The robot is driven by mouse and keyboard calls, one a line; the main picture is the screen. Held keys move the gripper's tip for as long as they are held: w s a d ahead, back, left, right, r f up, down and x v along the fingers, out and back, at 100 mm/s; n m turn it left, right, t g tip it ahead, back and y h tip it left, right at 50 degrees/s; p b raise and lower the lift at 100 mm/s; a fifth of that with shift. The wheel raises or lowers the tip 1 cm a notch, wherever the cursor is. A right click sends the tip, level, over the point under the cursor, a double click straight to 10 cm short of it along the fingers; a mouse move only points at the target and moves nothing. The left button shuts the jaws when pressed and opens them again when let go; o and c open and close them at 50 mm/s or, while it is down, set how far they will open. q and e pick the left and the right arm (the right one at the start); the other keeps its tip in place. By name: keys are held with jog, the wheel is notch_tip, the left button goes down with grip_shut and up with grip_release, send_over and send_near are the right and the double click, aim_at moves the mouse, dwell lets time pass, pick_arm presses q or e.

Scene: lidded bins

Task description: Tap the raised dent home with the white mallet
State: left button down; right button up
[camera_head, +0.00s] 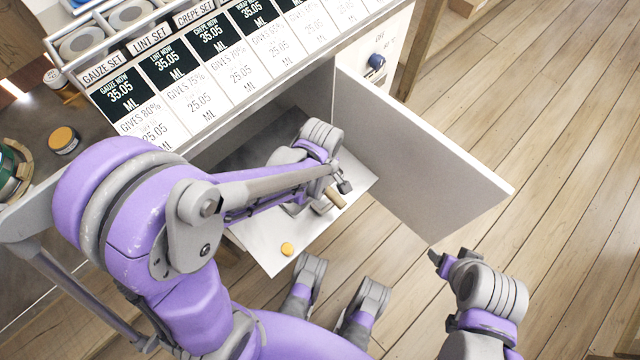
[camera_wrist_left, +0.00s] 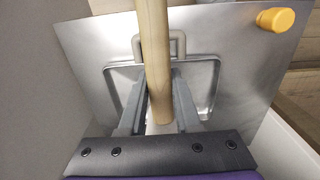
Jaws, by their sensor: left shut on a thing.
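My left gripper (camera_head: 336,190) reaches into an open compartment below the counter and is shut on a wooden handle (camera_head: 335,198). In the left wrist view the pale handle (camera_wrist_left: 153,40) runs between the fingers of the left gripper (camera_wrist_left: 158,105). I take it as the mallet's; no white head can be made out clearly. Beyond it lies a grey metal panel (camera_wrist_left: 240,75) with a pressed rectangular outline and a loop-shaped grip; the panel (camera_head: 270,258) also shows in the head view. No separate raised dent can be told. My right gripper (camera_head: 452,257) is empty, its fingertips apart, over the floor.
A yellow knob-like piece (camera_head: 287,248) sits on the panel's near part. A pale door panel (camera_head: 420,165) stands open right of my left gripper. Price cards (camera_head: 205,85) and a rack of rolls (camera_head: 85,42) are above. An orange-lidded jar (camera_head: 63,139) stands left. Floor at right is clear.

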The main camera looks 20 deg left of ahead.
pick_arm(q)
jog(key=shift+r+p, duration=1.45)
jog(key=shift+r, duration=0.55)
pick_arm(e)
notch_tip(320, 180, up, 3)
jog(key=shift+r, duration=0.15)
pick_arm(q)
jog(key=shift+f, duration=0.1)
pick_arm(e)
jog(key=shift+s, duration=0.1)
